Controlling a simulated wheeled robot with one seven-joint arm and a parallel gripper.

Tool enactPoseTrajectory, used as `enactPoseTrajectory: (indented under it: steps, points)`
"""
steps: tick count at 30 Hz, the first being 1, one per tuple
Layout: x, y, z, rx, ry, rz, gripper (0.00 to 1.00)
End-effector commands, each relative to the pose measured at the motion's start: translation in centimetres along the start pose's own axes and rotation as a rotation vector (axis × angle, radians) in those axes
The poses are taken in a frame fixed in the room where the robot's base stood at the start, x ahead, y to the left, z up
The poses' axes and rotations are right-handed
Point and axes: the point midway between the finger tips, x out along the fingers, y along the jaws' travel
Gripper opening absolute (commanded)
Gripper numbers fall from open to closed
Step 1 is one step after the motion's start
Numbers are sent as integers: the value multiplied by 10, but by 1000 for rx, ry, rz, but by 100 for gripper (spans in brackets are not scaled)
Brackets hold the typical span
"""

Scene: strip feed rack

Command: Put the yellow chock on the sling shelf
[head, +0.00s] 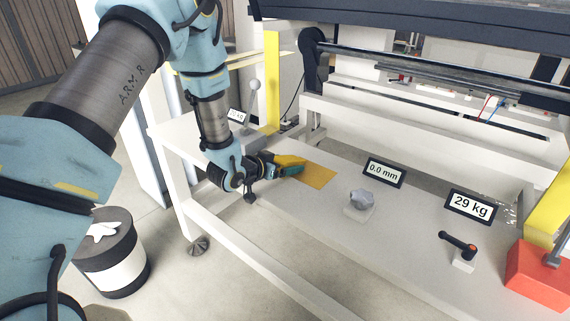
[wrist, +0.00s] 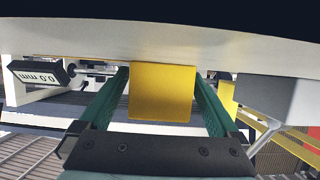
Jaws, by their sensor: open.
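The yellow chock (head: 287,160) is at the left part of the pale bench, beside a flat yellow-orange patch (head: 319,177). My gripper (head: 291,167) is low over the bench, with its green fingers around the chock. In the wrist view the yellow block (wrist: 162,92) sits between the two green fingers of my gripper (wrist: 162,100), close to both. The jaws are open, and contact cannot be told. The chock's underside is hidden. No surface is clearly marked as the sling shelf.
A grey lump on a small block (head: 361,203), a 0.0 mm display (head: 384,172), a 29 kg display (head: 470,206) and a black-handled lever (head: 459,246) stand along the bench (head: 330,228). A red box (head: 540,276) is at right. A yellow post (head: 271,80) rises behind my gripper.

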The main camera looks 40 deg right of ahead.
Motion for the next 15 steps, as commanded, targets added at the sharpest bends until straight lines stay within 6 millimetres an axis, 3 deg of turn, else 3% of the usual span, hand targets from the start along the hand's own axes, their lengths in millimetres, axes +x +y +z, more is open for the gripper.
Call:
enactPoseTrajectory:
  steps: [8,15]
  points:
    - [-5,0,-3,0,0,-1,97]
    - [-51,-2,0,-2,0,-4,97]
